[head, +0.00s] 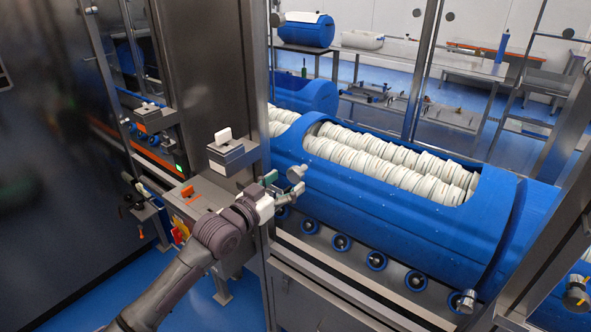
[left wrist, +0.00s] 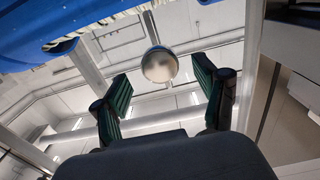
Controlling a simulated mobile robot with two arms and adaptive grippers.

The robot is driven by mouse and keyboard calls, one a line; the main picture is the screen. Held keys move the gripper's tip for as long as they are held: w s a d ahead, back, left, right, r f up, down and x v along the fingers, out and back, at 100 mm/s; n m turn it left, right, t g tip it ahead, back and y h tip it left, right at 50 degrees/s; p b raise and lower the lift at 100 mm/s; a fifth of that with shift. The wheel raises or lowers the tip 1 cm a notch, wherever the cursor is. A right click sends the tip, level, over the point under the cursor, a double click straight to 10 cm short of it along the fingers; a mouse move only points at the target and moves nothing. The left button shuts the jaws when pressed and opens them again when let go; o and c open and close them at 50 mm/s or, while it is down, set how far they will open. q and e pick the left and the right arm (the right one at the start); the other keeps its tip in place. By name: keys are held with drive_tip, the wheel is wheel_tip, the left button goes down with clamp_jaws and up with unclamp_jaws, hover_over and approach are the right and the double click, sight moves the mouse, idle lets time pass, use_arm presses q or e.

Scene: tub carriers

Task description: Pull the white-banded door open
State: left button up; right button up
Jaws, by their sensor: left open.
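My left gripper (head: 280,187) is open at the metal post in front of the blue carrier. A round silver knob (head: 296,174) is just off its fingertips in the head view. In the left wrist view the same kind of round metal knob (left wrist: 158,65) lies between the two spread green-padded fingers (left wrist: 161,88), with gaps on both sides. A second knob (head: 467,300) is on the front frame at lower right, and a knob with a yellow band (head: 577,293) is at the right edge. I cannot make out a white band on the nearest knob. My right gripper is out of view.
A long blue carrier (head: 400,230) filled with rows of white discs rests on rollers (head: 341,242) behind the metal frame. A metal post (head: 257,90) and control boxes (head: 228,152) stand close to my left arm. Blue floor is clear at lower left.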

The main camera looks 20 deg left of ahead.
sight(293, 177)
use_arm(q)
drive_tip(key=shift+p+x, duration=0.4)
drive_tip(key=shift+x, duration=1.85)
clamp_jaws()
